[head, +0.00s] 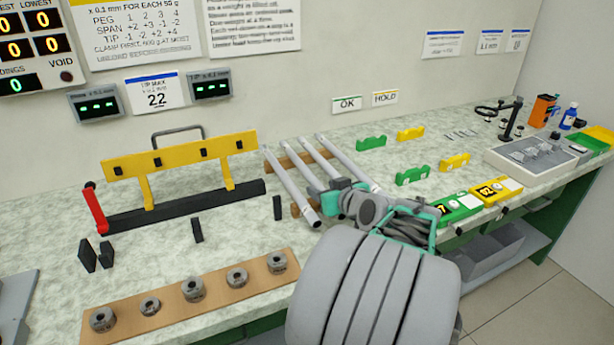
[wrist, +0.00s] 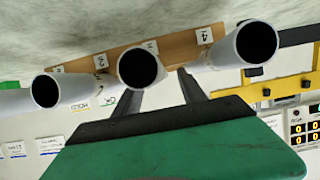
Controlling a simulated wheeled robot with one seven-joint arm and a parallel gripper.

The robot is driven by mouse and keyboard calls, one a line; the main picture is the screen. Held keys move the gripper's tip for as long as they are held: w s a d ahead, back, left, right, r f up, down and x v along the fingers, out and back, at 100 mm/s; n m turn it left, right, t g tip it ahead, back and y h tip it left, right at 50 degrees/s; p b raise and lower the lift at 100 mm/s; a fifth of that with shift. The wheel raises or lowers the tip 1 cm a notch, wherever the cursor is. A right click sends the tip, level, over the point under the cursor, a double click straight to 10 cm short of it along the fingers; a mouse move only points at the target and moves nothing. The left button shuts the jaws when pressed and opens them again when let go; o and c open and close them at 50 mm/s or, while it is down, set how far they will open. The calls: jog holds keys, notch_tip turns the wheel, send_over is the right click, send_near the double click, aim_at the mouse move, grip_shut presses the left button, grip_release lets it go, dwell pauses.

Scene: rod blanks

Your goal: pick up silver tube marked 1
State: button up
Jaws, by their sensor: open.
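Several silver tubes lie side by side on a wooden rack (wrist: 170,48); in the head view the leftmost tube (head: 290,186) shows most fully. In the wrist view three open tube ends face the camera: a left tube (wrist: 72,90), a middle tube (wrist: 158,70) and a right tube (wrist: 220,52). Small number tags are on the rack, tilted and small; I cannot tell surely which tube is marked 1. My gripper (wrist: 156,81) is open, its dark fingers close to the middle tube's end and partly hidden by it. In the head view my arm hides the fingers and some tube ends.
A yellow stand with a black base (head: 180,207) is left of the tubes. Dark upright blocks (head: 277,207) and a wooden strip with weights (head: 193,290) are nearer. Green and yellow holders (head: 412,176) lie right of the tubes. Bare bench shows between.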

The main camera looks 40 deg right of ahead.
aim_at(307, 173)
jog(key=shift+x, duration=1.2)
jog(key=shift+c, duration=0.5)
grip_shut()
